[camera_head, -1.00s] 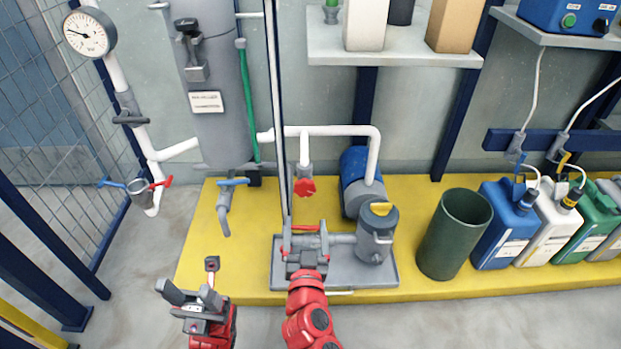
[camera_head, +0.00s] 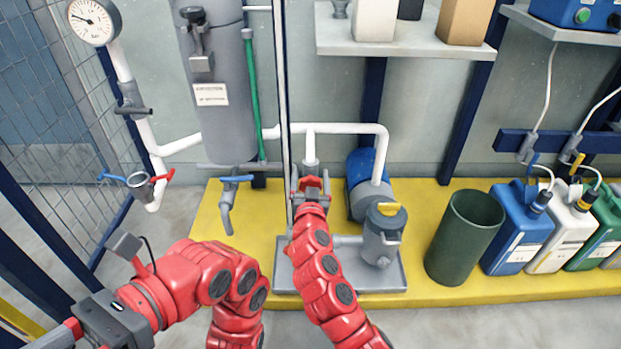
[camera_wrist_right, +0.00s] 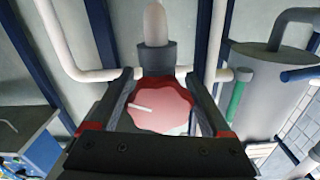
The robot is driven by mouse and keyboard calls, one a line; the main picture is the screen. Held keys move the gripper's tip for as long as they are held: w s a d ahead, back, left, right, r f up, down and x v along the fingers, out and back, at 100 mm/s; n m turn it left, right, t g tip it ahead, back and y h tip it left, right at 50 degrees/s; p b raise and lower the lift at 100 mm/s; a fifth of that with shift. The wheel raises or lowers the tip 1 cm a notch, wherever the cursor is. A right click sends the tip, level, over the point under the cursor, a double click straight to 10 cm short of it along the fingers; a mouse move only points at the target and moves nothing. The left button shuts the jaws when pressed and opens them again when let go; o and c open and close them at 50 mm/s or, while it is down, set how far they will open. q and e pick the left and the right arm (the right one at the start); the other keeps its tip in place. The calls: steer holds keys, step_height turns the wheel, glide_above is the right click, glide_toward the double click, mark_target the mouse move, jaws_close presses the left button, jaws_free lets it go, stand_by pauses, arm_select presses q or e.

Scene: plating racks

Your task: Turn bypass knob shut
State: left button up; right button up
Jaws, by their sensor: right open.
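The red scalloped knob (camera_wrist_right: 165,106) sits on a grey valve body below a white pipe. A white mark on its face points roughly left in the right wrist view. In the head view the knob (camera_head: 309,183) is partly hidden by my right gripper (camera_head: 312,187). That gripper (camera_wrist_right: 158,90) is open, with one finger on each side of the knob. Gaps show between fingers and knob near the tips; contact cannot be told. My left gripper (camera_head: 62,336) is at the lower left of the head view, partly cut off; its jaws are unclear.
A blue-handled tap (camera_head: 235,181) is left of the knob. A blue motor (camera_head: 361,172) and a grey strainer pot (camera_head: 382,237) are to its right. A thin vertical post (camera_head: 284,110) stands close to my right arm. A green bin (camera_head: 465,237) stands farther right.

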arm_select(q)
steer(key=shift+s+a+f+t, duration=0.2)
steer(key=shift+s+a+t, duration=0.1)
steer(key=shift+t, duration=0.1)
arm_select(e)
steer(key=shift+w, duration=0.3)
steer(key=shift+c, duration=0.3)
steer(key=c, duration=1)
steer(key=n+p, duration=0.1)
steer(key=n, duration=0.2)
steer(key=shift+d+r+n, duration=0.1)
steer(key=shift+n, duration=0.5)
arm_select(q)
steer(key=w+d+g, duration=0.1)
steer(key=w+d+r+n+g, duration=0.1)
steer(key=g, duration=0.1)
steer(key=w+d+g+h, duration=0.1)
steer(key=w, duration=0.1)
steer(key=shift+d+r+n+g, duration=0.3)
steer(key=shift+d+r+g, duration=0.05)
steer(key=shift+d+g, duration=0.05)
arm_select(e)
steer(key=o, duration=1.1)
steer(key=shift+c, duration=0.2)
